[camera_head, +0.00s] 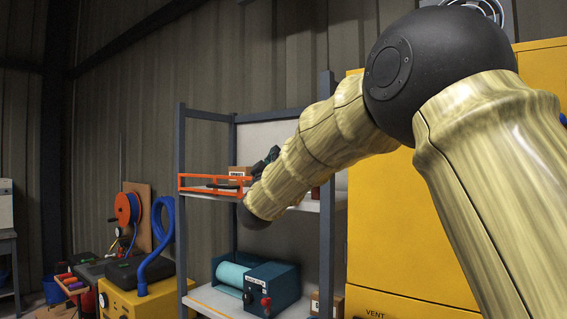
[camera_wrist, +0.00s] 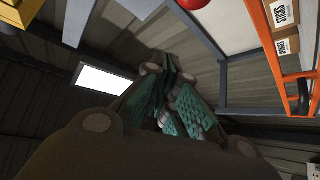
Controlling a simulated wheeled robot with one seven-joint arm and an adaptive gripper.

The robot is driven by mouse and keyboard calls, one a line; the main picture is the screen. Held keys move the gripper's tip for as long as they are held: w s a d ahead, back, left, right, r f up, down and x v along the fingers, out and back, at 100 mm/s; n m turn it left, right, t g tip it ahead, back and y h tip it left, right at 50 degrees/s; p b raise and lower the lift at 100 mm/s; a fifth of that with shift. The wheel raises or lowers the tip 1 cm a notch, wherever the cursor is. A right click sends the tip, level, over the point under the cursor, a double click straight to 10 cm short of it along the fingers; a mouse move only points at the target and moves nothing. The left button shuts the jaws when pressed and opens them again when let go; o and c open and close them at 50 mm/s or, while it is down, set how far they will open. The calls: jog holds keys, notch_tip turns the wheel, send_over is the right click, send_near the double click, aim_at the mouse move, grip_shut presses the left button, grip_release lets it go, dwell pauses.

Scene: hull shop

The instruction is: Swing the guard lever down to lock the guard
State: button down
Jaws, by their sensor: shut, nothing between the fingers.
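An orange guard frame (camera_head: 208,190) runs along the front of the upper shelf, left of my arm. In the wrist view orange bars (camera_wrist: 268,50) show at the right, with a black handle-like piece (camera_wrist: 303,92) against them. I cannot tell for sure whether this piece is the guard lever. My gripper (camera_wrist: 172,78) is shut and empty, its teal-padded fingers together. In the wrist view it is apart from the orange bars, to their left. In the head view my gripper (camera_head: 267,158) shows partly behind my forearm, near the guard's right end. My arm hides part of the shelf.
Cardboard boxes (camera_wrist: 284,12) stand behind the orange bars. A teal machine (camera_head: 272,286) sits on the lower shelf. A yellow cabinet (camera_head: 390,240) stands at the right, behind my arm. A yellow unit with a blue hose (camera_head: 160,255) stands left of the rack.

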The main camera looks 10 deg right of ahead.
jog(key=b+v, duration=0.3)
jog(key=v, duration=0.6)
jog(key=shift+f+b, duration=0.35)
jog(key=shift+b, duration=0.05)
